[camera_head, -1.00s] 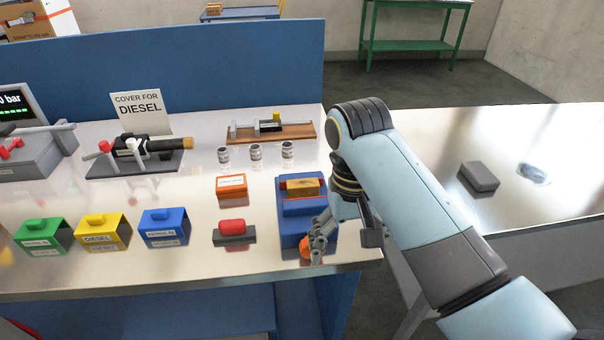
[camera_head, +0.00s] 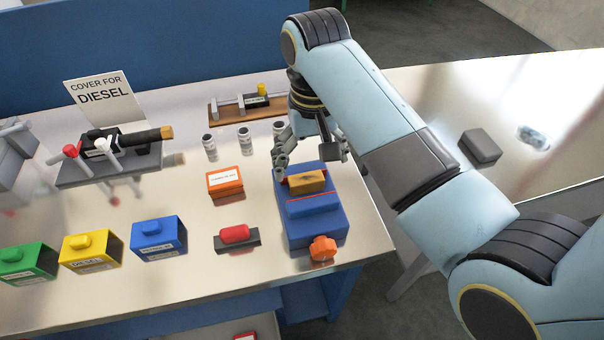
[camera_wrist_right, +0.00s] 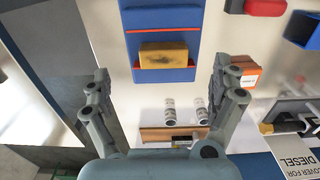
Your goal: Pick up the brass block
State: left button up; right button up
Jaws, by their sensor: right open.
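The brass block (camera_head: 307,181) sits in the blue vise (camera_head: 315,228) between its blue jaws with red edges, near the counter's right end. In the right wrist view the block (camera_wrist_right: 163,57) lies ahead, between the lines of my fingers. My right gripper (camera_head: 307,157) is open and empty, just behind and above the block in the head view. In the right wrist view its two fingers (camera_wrist_right: 163,88) are spread wide and apart from the block. An orange knob (camera_head: 323,248) is on the vise's front. My left gripper is not in view.
Left of the vise are an orange labelled box (camera_head: 225,183) and a red-topped block (camera_head: 235,236). Small cylinders (camera_head: 244,140) and a wooden-based device (camera_head: 250,103) stand behind. Blue (camera_head: 159,238) and yellow (camera_head: 90,250) covers are further left. The side table (camera_head: 440,110) has open room.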

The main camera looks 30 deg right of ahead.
aim_at(308, 181)
jog(key=shift+s+f, duration=0.15)
jog(key=shift+f, duration=1.15)
jog(key=f, duration=0.3)
jog(key=f+p, duration=0.1)
jog(key=shift+w+a+f, duration=0.15)
jog(key=shift+w+f, duration=0.2)
jog(key=c, duration=1.5)
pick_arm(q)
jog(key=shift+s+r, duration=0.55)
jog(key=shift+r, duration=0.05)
pick_arm(e)
jog(key=shift+c, duration=0.4)
